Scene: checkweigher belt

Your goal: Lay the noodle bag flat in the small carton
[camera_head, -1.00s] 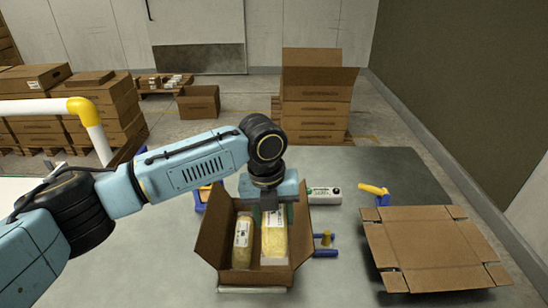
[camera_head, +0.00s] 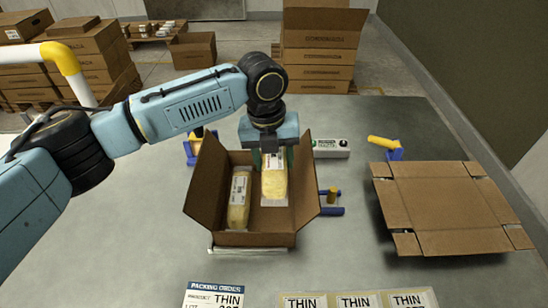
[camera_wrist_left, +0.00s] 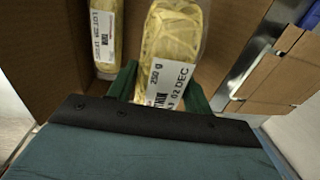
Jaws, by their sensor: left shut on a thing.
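The small carton (camera_head: 262,238) stands open on the grey table with its flaps spread. One noodle bag (camera_head: 239,203), yellow with a white label, is in the left part of the carton. A second noodle bag (camera_head: 275,187) is in the right part, tilted, with its far end at my left gripper (camera_head: 273,155). In the left wrist view the green fingers (camera_wrist_left: 165,90) are shut on this bag's labelled end (camera_wrist_left: 168,75); the other bag (camera_wrist_left: 104,40) lies apart from it. Whether the held bag touches the carton floor is unclear. My right gripper is out of view.
A flattened carton (camera_head: 445,205) lies at the right. A white device (camera_head: 331,148) and blue-yellow tools (camera_head: 385,147) are behind the carton. A packing order sheet (camera_head: 213,294) and THIN labels (camera_head: 355,300) lie at the front.

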